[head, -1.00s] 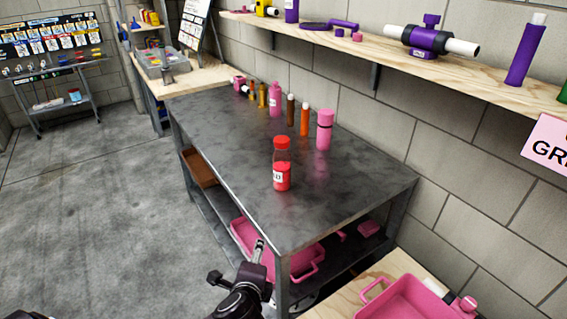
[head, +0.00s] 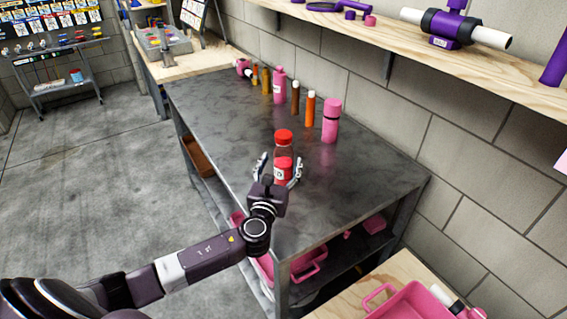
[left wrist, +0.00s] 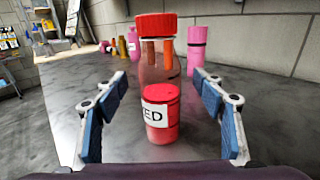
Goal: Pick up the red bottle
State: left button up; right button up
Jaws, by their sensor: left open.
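The red bottle (head: 284,163) stands upright on the dark metal table, with a red cap, a clear upper part, red contents and a white label. In the left wrist view the bottle (left wrist: 160,115) is in the middle, between the two spread fingers and beyond their near ends. My left gripper (head: 279,171) is open at the near side of the bottle, with a finger to each side. Its blue pads (left wrist: 165,108) show clear gaps to the bottle on both sides. My right gripper is in neither view.
On the table (head: 345,190), a pink bottle (head: 331,121), an orange bottle (head: 310,109) and several other bottles stand behind, along the wall. A wall shelf (head: 410,60) holds purple items. A pink bin (head: 410,302) is at the lower right. The table's front right is clear.

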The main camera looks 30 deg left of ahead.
aim_at(281, 162)
pick_arm(q)
jog(key=x, duration=0.2)
jog(key=shift+w+f, duration=0.1)
jog(key=shift+w, duration=0.3)
jog(key=shift+w+a, duration=0.15)
jog(key=shift+w, duration=0.2)
jog(key=c, duration=0.9)
jog(key=shift+w, duration=0.1)
jog(key=c, duration=0.6)
jog(key=shift+a, duration=0.1)
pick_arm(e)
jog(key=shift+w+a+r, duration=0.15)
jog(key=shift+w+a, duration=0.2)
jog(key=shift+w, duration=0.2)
